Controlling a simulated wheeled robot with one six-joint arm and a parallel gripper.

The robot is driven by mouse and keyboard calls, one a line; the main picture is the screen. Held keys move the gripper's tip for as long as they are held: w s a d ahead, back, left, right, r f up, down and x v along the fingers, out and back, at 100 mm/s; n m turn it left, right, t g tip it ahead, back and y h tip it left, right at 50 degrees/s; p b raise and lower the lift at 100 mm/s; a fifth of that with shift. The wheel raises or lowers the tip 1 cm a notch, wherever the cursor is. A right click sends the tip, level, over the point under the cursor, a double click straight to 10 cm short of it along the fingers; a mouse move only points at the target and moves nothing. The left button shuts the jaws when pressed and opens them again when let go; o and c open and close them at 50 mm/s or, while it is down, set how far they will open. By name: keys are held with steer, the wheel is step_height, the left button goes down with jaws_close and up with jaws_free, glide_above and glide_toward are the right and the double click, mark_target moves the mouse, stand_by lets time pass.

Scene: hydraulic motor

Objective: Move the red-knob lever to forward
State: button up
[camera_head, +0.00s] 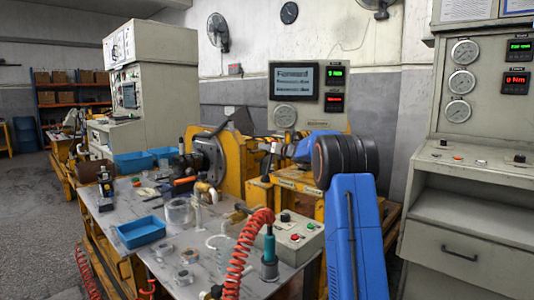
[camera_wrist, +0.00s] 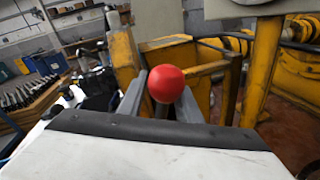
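The red ball knob (camera_wrist: 166,84) of the lever shows in the middle of the wrist view, with a short dark stem below it. My gripper (camera_wrist: 163,88) has one grey finger on each side of the knob and stem. Gaps show between the fingers and the stem, so the fingers look open around it. In the head view my blue arm reaches from the lower right to the yellow machine (camera_head: 237,160). My gripper there is small and partly hidden, and I cannot make out the knob. The lever's base is hidden in both views.
A screen (camera_head: 295,78) on the panel behind reads "Forward" with smaller lines below. A grey table (camera_head: 150,210) carries blue bins (camera_head: 141,231), loose parts, a coiled red hose (camera_head: 240,255) and a button box (camera_head: 297,238). A gauge cabinet (camera_head: 460,215) stands at the right.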

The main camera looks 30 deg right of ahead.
step_height(320, 180, up, 8)
steer(key=shift+c, duration=0.2)
steer(key=c, duration=0.5)
steer(key=a+n+g+y, duration=0.1)
steer(key=a+n, duration=0.1)
steer(key=n, duration=0.2)
steer(key=s+a+n+g, duration=0.1)
steer(key=a+n, duration=0.2)
steer(key=n, duration=0.1)
steer(key=a+n+g+y, duration=0.1)
steer(key=a+n, duration=0.2)
steer(key=n, duration=0.1)
steer(key=shift+s+a+r+n+y, duration=0.15)
steer(key=shift+s+r+n+y, duration=0.15)
steer(key=shift+n, duration=0.1)
jaws_close()
steer(key=s+a+f+n+g, duration=0.1)
steer(key=s+a+n+g, duration=0.25)
steer(key=n, duration=0.85)
steer(key=s+d+r+n+g+h, duration=0.3)
steer(key=s+n+h, duration=0.5)
steer(key=n, duration=1)
steer(key=w+d+f+g, duration=0.1)
steer(key=w+d+f, duration=0.4)
steer(key=f, duration=0.4)
steer(key=shift+w+d+f+y, duration=0.3)
steer(key=shift+w+f, duration=0.05)
steer(key=shift+w, duration=0.15)
